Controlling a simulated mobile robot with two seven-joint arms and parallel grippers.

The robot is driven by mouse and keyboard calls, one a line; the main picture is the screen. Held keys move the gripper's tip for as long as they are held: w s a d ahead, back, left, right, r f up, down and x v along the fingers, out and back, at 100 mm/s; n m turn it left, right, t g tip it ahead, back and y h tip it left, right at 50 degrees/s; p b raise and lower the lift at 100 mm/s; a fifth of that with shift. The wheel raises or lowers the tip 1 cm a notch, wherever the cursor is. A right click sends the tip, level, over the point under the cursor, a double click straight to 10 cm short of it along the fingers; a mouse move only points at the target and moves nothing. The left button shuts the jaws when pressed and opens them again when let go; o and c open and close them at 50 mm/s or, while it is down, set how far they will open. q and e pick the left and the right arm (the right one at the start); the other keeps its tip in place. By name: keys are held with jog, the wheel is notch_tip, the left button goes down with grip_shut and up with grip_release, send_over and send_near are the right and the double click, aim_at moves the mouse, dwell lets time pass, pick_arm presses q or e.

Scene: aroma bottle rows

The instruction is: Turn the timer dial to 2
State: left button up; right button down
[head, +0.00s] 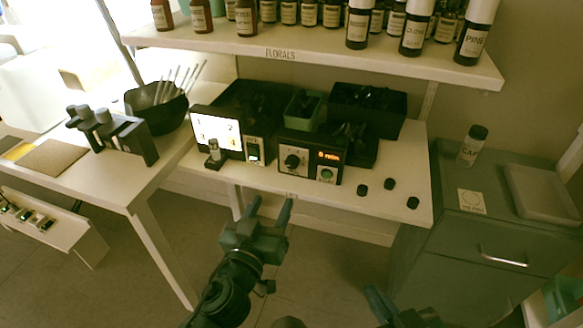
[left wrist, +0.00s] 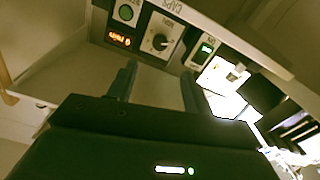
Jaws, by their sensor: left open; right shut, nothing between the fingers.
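The timer is a dark box (head: 310,173) on the middle table. It has a round black dial (head: 292,161) with a pale pointer mark, a red display (head: 329,156) that seems to read 0 min, and a green button (head: 326,174). In the left wrist view the dial (left wrist: 160,42) is ahead, between and beyond the fingertips, with the display (left wrist: 120,40) beside it. My left gripper (head: 268,207) is open and empty, in front of the table edge and apart from the dial. My right gripper (head: 376,300) is low at the bottom edge, partly cut off, and shut.
A lit white panel (head: 217,134) and a small box with a green light (head: 254,151) stand left of the timer. Several black caps (head: 389,184) lie to its right. Dark bins (head: 366,110) stand behind. A bottle shelf (head: 330,51) overhangs. The floor in front is clear.

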aim_at(291, 165)
pick_arm(q)
jog(key=x, duration=1.1)
jog(key=shift+w+d, duration=0.1)
jog(key=shift+w, duration=0.2)
jog(key=shift+c, duration=0.5)
jog(key=shift+f, duration=0.1)
jog(key=c, duration=0.9)
jog(key=shift+o, duration=0.2)
